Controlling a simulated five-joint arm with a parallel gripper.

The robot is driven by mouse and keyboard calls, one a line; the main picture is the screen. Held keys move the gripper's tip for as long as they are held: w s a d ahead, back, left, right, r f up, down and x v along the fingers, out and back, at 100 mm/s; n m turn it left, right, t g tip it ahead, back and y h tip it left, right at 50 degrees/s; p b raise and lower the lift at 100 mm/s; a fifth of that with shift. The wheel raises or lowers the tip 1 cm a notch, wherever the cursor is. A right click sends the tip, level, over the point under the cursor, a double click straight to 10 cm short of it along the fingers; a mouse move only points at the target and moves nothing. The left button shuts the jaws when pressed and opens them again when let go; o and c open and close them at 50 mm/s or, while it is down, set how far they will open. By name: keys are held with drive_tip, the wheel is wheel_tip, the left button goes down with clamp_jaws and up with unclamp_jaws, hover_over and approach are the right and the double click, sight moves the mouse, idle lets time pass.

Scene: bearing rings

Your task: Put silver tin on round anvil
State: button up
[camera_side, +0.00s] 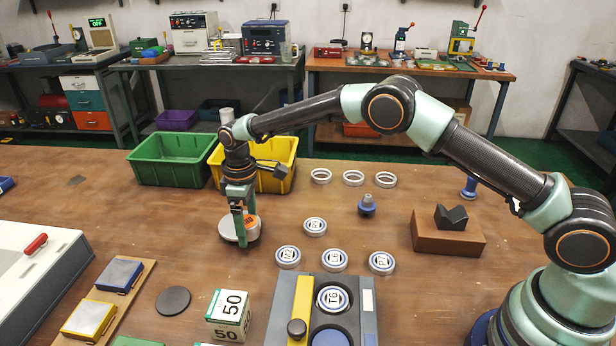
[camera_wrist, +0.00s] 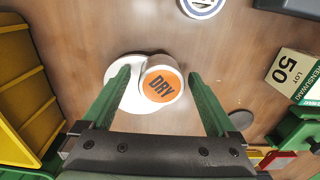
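A small pale, silver-white tin with an orange DRY label (camera_wrist: 162,86) lies between my fingers in the wrist view. Its orange top also shows in the side view (camera_side: 250,219). It overlaps a wider pale round disc (camera_wrist: 120,98), which looks like the round anvil, low on the table in the side view (camera_side: 230,234). I cannot tell whether the tin rests fully on it or partly beside it. My gripper (camera_side: 241,240) points down there, its green fingers (camera_wrist: 160,76) open on either side of the tin with gaps showing. The left finger hides part of the disc.
A green bin (camera_side: 165,172) and a yellow bin (camera_side: 283,183) stand behind my gripper. Several labelled rings (camera_side: 334,261) lie to the right. A box marked 50 (camera_side: 228,312), a dark disc (camera_side: 173,301) and a ring fixture (camera_side: 367,322) are in front. Bare table lies left of my gripper.

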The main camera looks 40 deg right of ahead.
sight(247, 220)
drive_tip(key=shift+r, duration=0.15)
drive_tip(key=s+d+r+m+t, duration=0.1)
drive_tip(key=d+r, duration=0.1)
drive_tip(key=r, duration=0.8)
drive_tip(key=s+d+r+m, duration=0.1)
drive_tip(key=d+r, duration=0.1)
drive_tip(key=r, duration=0.7)
drive_tip(key=s+d+r+m+t, duration=0.2)
drive_tip(key=s+d+r, duration=0.1)
drive_tip(key=s+d, duration=0.3)
drive_tip(key=s+d+r+m+t, duration=0.15)
drive_tip(key=s+d+r, duration=0.25)
drive_tip(key=s, duration=0.4)
drive_tip(key=s+d+f+m+t, duration=0.1)
drive_tip(key=s+d+f+m, duration=0.2)
drive_tip(key=s, duration=0.5)
drive_tip(key=shift+s+d+f, duration=0.4)
drive_tip(key=shift+d+f, duration=0.1)
drive_tip(key=shift+f, duration=0.25)
drive_tip(key=shift+m, duration=0.25)
